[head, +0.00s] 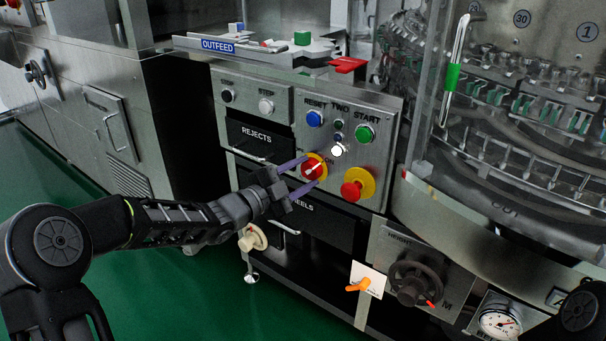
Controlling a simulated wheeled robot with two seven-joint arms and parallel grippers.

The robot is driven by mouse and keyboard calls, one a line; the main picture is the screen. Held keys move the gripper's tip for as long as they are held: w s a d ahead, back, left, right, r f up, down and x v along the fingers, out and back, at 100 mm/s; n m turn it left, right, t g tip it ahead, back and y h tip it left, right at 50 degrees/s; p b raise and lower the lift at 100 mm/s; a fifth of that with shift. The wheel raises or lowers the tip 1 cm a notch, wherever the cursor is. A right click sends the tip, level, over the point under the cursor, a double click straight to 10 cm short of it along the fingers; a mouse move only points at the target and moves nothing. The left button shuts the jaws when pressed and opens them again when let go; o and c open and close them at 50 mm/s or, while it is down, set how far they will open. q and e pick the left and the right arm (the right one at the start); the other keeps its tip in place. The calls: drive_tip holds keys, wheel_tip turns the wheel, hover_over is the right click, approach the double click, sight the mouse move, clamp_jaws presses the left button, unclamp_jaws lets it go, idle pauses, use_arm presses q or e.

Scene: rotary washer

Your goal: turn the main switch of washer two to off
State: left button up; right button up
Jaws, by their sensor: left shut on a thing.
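The main switch (313,168) is a red rotary knob on a yellow plate, low on the panel marked TWO (376,128). A white mark on the knob points up and to the right, toward the word ON. My left gripper (307,173) reaches in from the left, its two purple fingers on either side of the red knob, shut on it. The OFF marking cannot be made out. My right gripper is not in view; a dark round part of my body shows at the lower right corner.
A red mushroom button (352,190) on a yellow plate sits just right of the switch. Above are a blue RESET button (315,118), a green START button (364,134) and a lit white lamp (337,151). Drawers marked REJECTS (257,138) and LABELS lie left. A handwheel (415,284) is below.

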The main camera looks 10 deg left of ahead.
use_arm(q)
drive_tip(key=shift+n, duration=0.3)
drive_tip(key=n+p, duration=0.1)
drive_tip(key=n, duration=0.2)
drive_tip(key=shift+f+t, duration=0.1)
drive_tip(key=shift+t, duration=0.3)
drive_tip(key=n+t+p, duration=0.1)
drive_tip(key=n, duration=0.4)
drive_tip(key=n+y, duration=0.1)
drive_tip(key=n, duration=0.4)
drive_tip(key=shift+f+t, duration=0.15)
drive_tip(key=shift+t, duration=0.25)
drive_tip(key=n+y, duration=0.1)
drive_tip(key=n, duration=0.5)
drive_tip(key=shift+t+p, duration=0.35)
drive_tip(key=shift+t, duration=0.05)
drive_tip(key=shift+n, duration=0.3)
drive_tip(key=o, duration=1.4)
drive_tip(key=shift+c, duration=0.2)
